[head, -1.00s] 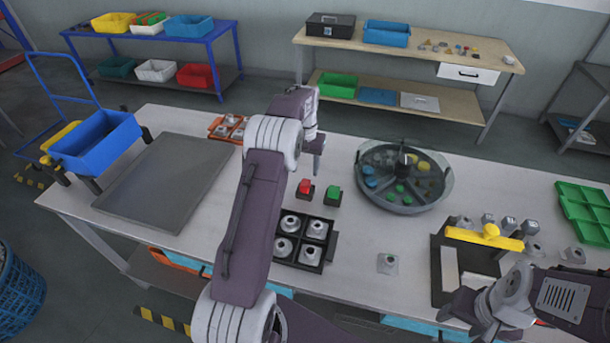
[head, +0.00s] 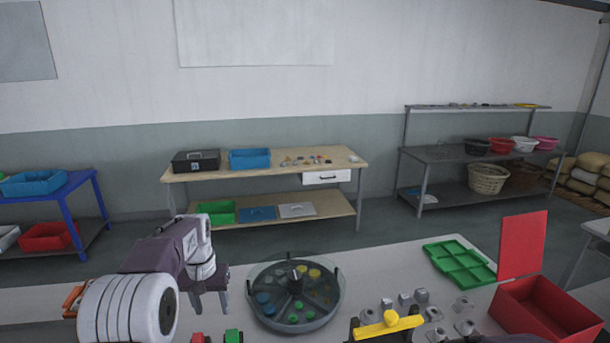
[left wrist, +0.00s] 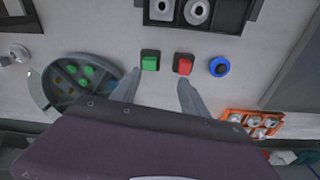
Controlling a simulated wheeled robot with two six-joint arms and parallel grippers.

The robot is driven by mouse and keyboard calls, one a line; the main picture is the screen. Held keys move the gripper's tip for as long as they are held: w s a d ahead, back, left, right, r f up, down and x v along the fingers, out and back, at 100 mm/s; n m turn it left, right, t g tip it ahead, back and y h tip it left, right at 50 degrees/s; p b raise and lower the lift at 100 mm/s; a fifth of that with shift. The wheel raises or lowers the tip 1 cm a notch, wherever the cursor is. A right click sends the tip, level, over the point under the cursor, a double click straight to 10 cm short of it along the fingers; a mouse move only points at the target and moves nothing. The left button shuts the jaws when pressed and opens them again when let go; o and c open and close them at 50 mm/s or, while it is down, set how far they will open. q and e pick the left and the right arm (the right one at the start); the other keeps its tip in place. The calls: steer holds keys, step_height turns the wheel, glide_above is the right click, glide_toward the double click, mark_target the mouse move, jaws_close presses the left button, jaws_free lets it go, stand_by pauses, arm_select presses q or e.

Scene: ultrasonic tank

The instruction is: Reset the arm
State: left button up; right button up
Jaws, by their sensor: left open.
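My left gripper (head: 209,298) hangs over the table left of the round tank, fingers pointing down, apart and empty. In the left wrist view the left gripper (left wrist: 157,84) shows two spread fingers with nothing between them. A green button (left wrist: 150,62) and a red button (left wrist: 184,65) lie just past the fingertips. The green button (head: 233,336) and red button (head: 197,338) are at the bottom edge of the head view. The round tank (head: 338,300) holds coloured pieces in its sections. My right gripper is out of view.
A green tray (head: 459,263) and an open red box (head: 550,312) stand at the right of the table. Several metal parts (head: 421,296) lie near a yellow handle (head: 389,324). A blue round knob (left wrist: 220,67) sits beside the buttons. Shelves stand behind.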

arm_select(q)
steer(key=s+d, duration=0.5)
steer(key=s, duration=0.2)
steer(key=s+d+f, duration=0.1)
steer(key=s+f, duration=0.3)
steer(key=s, duration=0.4)
steer(key=s+d+f, duration=0.1)
steer(key=s+f, duration=0.3)
steer(key=s, duration=0.4)
steer(key=shift+d+m, duration=0.3)
steer(key=shift+m, duration=0.1)
